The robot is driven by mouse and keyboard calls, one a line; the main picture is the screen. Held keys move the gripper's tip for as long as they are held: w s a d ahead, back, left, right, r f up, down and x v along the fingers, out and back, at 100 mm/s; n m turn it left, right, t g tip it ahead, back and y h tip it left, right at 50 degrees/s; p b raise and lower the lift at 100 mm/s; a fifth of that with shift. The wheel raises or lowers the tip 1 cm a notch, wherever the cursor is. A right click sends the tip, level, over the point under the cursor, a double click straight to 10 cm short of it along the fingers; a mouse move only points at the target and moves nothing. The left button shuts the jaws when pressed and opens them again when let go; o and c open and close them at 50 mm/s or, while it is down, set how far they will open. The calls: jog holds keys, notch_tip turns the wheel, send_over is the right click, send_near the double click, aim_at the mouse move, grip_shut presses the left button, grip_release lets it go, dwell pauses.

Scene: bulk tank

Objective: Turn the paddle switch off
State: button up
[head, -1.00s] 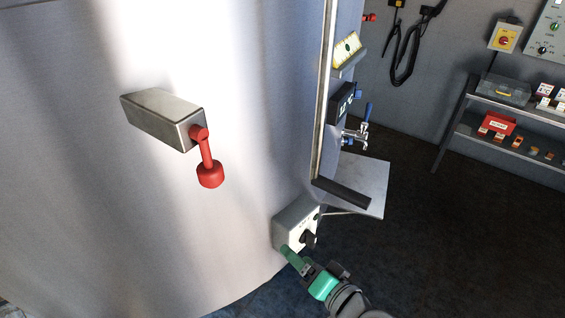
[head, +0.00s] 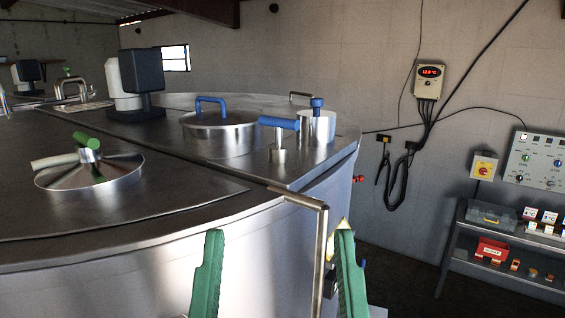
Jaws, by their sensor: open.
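My gripper (head: 279,228) shows in the head view as two green toothed fingers, pointing up at the bottom centre. They are wide apart with nothing between them, in front of the tank's rim. I cannot tell for certain which control is the paddle switch. A grey control panel (head: 538,160) with small green and blue knobs is on the wall at the far right, well away from my gripper. The labels are too small to read.
The steel tank (head: 240,238) fills the left and middle. Its top carries a green-handled lid (head: 90,170), a blue-handled lid (head: 218,132) and a dark motor housing (head: 142,70). A shelf rack (head: 452,235) stands at right.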

notch_tip(320, 180, up, 14)
jog(key=p, duration=1)
jog(key=shift+r, duration=0.25)
